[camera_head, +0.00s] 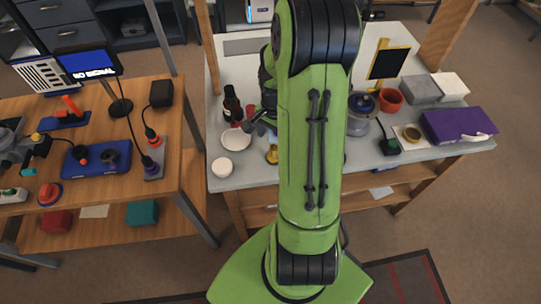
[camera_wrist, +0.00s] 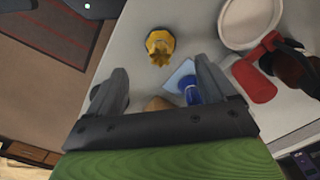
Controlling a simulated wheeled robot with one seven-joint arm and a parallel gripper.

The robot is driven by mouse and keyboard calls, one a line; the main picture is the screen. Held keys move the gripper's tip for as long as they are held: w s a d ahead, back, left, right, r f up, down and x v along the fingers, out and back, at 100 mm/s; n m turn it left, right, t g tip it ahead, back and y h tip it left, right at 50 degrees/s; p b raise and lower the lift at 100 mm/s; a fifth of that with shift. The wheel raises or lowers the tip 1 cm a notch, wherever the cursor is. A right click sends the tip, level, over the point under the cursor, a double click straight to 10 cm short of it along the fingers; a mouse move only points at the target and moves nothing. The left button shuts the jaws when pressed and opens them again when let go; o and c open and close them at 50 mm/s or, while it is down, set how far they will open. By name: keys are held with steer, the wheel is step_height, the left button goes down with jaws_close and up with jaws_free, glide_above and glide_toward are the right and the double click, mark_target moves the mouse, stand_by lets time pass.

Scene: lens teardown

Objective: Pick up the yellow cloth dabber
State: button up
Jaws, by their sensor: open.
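The yellow dabber (camera_wrist: 160,46) stands on the pale tabletop in the wrist view, beyond my fingertips and apart from them. In the head view it shows as a small yellow shape (camera_head: 272,155) just left of my green arm. My gripper (camera_wrist: 160,82) is open, its two grey fingers spread with the dabber ahead of the gap. A light-blue pad with a blue handle (camera_wrist: 191,93) lies beside the right finger, partly hidden by it. A tan rounded object (camera_wrist: 157,103) shows between the fingers near the palm. In the head view my arm hides most of the gripper.
A red cylinder (camera_wrist: 252,82), a dark bottle (camera_head: 232,104) and a white dish (camera_head: 236,139) stand close by. A white round jar (camera_head: 222,168) is near the front edge. Bare tabletop surrounds the dabber; the table edge lies left in the wrist view.

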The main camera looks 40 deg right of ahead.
mark_target(274, 148)
step_height(274, 148, down, 8)
steer(key=shift+w+f+b, duration=0.1)
steer(key=shift+f+b, duration=0.15)
steer(key=shift+b, duration=0.85)
steer(key=shift+r, duration=0.1)
steer(key=shift+c, duration=0.3)
steer(key=c, duration=1.2)
steer(key=shift+o, duration=0.2)
step_height(274, 148, up, 10)
steer(key=p, duration=0.3)
